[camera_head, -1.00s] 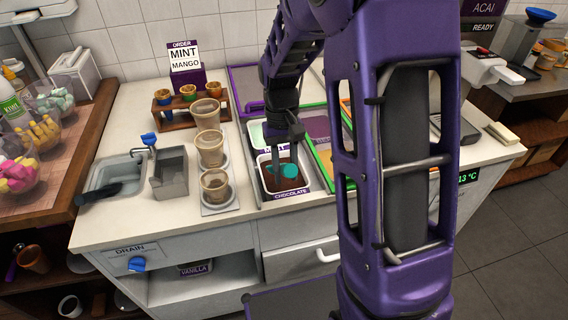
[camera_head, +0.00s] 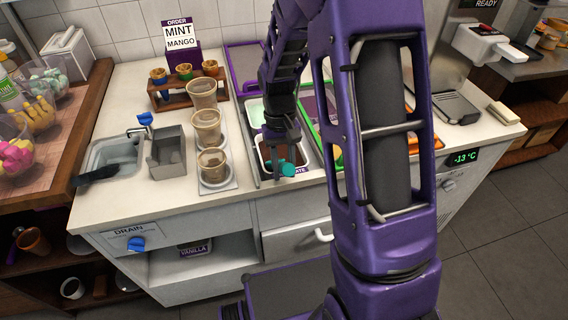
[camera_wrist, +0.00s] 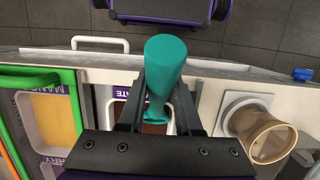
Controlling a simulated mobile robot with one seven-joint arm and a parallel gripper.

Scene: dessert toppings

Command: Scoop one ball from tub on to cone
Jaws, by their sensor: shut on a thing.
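My gripper (camera_head: 283,137) is shut on a teal-handled scoop (camera_wrist: 166,62). The scoop (camera_head: 287,168) is at the front side of the chocolate tub (camera_head: 299,155), which holds brown ice cream. In the wrist view its handle points toward the counter's front edge and its lower end is over the brown tub. I cannot tell whether its head touches the ice cream or carries a ball. A pale green tub (camera_head: 257,110) lies behind. Several cones (camera_head: 184,72) stand in a wooden rack (camera_head: 192,99) at the back left. A yellow mango tub (camera_wrist: 58,118) shows in the wrist view.
Several tinted cups (camera_head: 207,128) stand in a row between the metal bin (camera_head: 168,152) and the tubs. A sink (camera_head: 112,157) is at the left. The order sign (camera_head: 178,36) reads MINT and MANGO. Clear counter lies left of the rack.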

